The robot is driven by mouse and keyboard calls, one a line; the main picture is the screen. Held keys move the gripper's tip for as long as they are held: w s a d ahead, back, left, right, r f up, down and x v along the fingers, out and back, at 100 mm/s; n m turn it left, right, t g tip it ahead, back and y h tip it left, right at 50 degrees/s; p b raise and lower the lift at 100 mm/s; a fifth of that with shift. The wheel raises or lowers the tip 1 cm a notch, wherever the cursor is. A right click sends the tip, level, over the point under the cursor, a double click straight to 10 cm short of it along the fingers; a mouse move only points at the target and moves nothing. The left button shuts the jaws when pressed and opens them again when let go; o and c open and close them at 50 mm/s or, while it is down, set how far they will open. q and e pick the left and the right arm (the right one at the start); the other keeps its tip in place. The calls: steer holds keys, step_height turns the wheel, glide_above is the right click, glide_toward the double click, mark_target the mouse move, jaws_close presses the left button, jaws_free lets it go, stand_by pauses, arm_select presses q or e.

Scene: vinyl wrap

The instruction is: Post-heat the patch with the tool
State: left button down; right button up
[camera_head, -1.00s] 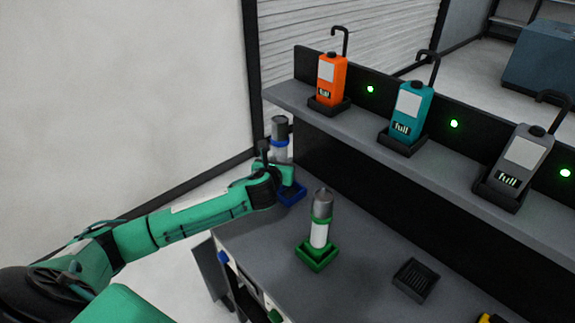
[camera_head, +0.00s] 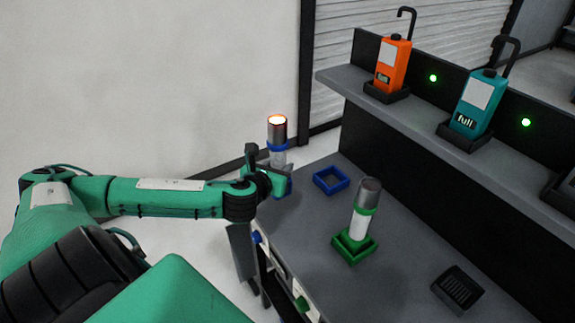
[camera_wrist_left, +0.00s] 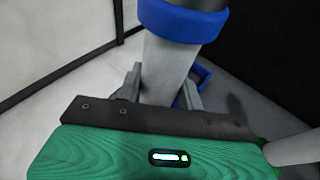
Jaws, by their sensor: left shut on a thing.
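The blue-banded heat tool (camera_head: 278,134) has a grey metal nozzle with a glowing orange tip, a blue collar and a pale body. My left gripper (camera_head: 272,180) is shut on its body and holds it upright, off to the left of its empty blue holder (camera_head: 331,180). In the left wrist view the tool's pale body (camera_wrist_left: 167,65) stands between the two fingers (camera_wrist_left: 160,90), below the blue collar. A similar green-banded tool (camera_head: 365,207) stands in a green holder (camera_head: 342,250) on the bench. My right gripper and the patch are not in view.
The grey bench (camera_head: 310,222) has an empty black tray (camera_head: 458,290) at right. A shelf (camera_head: 425,125) above it bears an orange bottle (camera_head: 392,65) and a teal bottle (camera_head: 478,103) in black holders. A white wall stands left, with open floor beside the bench.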

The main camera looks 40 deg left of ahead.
arm_select(q)
steer(key=shift+s+a, duration=0.2)
steer(key=shift+s, duration=0.35)
steer(key=s+a+p, duration=0.4)
steer(key=s+p, duration=0.2)
steer(key=s, duration=0.6)
steer(key=shift+s+a+p, duration=0.15)
steer(key=shift+s+p, duration=0.15)
steer(key=shift+s, duration=0.05)
